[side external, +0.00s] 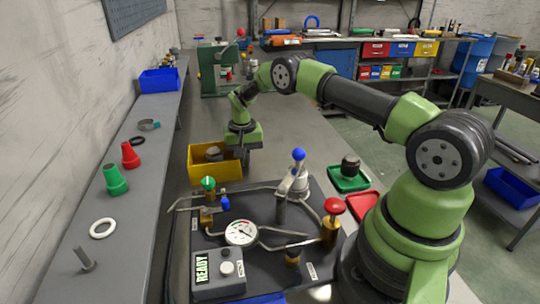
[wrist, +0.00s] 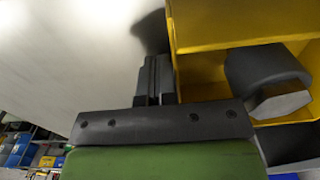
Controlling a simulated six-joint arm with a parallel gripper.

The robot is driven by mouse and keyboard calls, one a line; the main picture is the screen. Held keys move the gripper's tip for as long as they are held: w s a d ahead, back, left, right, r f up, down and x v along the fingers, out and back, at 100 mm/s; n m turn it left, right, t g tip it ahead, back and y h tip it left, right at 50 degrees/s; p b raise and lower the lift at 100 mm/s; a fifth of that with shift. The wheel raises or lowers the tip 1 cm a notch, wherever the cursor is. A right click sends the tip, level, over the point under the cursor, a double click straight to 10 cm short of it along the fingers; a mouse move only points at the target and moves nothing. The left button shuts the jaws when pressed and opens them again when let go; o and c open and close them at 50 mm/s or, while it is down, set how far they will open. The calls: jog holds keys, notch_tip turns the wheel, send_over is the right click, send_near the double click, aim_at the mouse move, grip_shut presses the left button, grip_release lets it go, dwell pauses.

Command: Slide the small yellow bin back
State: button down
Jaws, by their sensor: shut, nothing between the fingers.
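The small yellow bin (side external: 213,172) stands on the grey bench, behind the dark panel with pipes and a gauge. A dark grey part lies inside the bin; it shows in the side view (side external: 213,153) and in the wrist view (wrist: 268,75). My gripper (side external: 243,166) is low at the right side of the bin. In the wrist view the fingers (wrist: 154,72) are together and empty, just outside the yellow wall (wrist: 172,30). I cannot tell whether they touch it. The fingertips are partly hidden in the side view.
The panel (side external: 205,245) with a gauge, valves and a READY box fills the bench in front of the bin. A green tray (side external: 345,184) and a red tray (side external: 362,203) lie to the right. A green machine (side external: 217,70) stands farther back. The bench behind the bin looks clear.

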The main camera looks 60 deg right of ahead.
jog(key=shift+w+a, duration=0.1)
jog(key=shift+w+a, duration=0.3)
jog(key=shift+s+d+r, duration=0.1)
jog(key=shift+s+d, duration=0.1)
notch_tip(320, 180, up, 9)
dwell(1.4)
